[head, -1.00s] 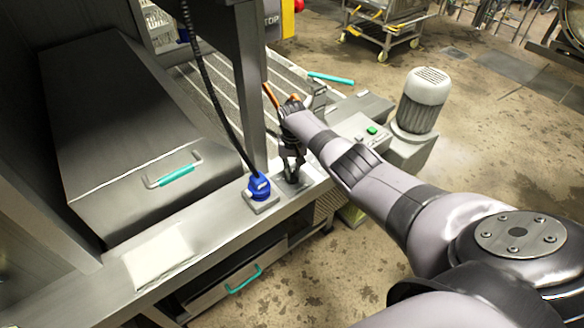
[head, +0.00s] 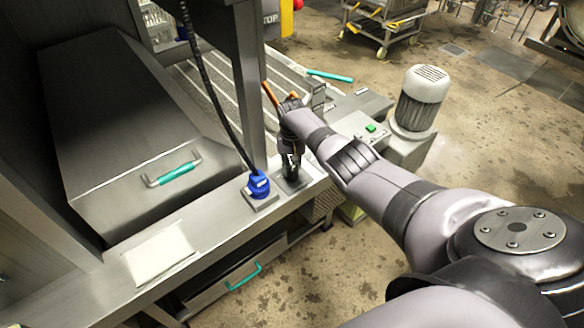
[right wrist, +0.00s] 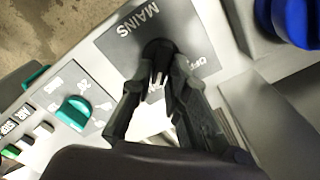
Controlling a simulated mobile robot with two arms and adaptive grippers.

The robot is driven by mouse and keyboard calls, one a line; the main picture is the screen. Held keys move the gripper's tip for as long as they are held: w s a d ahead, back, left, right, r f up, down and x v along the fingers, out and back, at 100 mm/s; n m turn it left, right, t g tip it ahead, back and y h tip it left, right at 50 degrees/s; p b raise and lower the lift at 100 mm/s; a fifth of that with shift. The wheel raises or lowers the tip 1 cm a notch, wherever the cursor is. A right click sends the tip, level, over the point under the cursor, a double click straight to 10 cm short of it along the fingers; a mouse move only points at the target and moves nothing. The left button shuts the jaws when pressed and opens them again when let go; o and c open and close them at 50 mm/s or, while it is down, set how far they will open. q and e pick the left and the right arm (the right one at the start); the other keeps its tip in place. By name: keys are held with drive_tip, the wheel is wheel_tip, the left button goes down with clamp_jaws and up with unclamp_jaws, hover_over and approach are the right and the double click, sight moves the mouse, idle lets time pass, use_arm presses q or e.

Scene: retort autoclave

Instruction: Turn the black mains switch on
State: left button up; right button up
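The black mains switch (right wrist: 158,47) sits on a grey plate marked MAINS and OFF in the right wrist view. In the head view its plate (head: 304,181) is on the steel ledge, just right of the blue plug. My right gripper (right wrist: 157,80) reaches down over the switch, its two fingertips drawn in close on both sides of the knob. They look shut on it, though the dark fingers and dark knob blend together. In the head view the right gripper (head: 291,166) hides most of the switch. My left gripper is not in view.
A blue plug (head: 259,186) with a black cable stands close left of the switch. A turquoise knob (right wrist: 74,112) and small push buttons (right wrist: 28,139) lie on the same panel. A steel post (head: 250,90) rises behind. A box with a turquoise handle (head: 178,174) is to the left.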

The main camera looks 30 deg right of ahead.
sight(292, 170)
drive_tip(key=o, duration=0.3)
drive_tip(key=shift+f, duration=0.1)
wheel_tip(292, 170, up, 12)
idle(0.7)
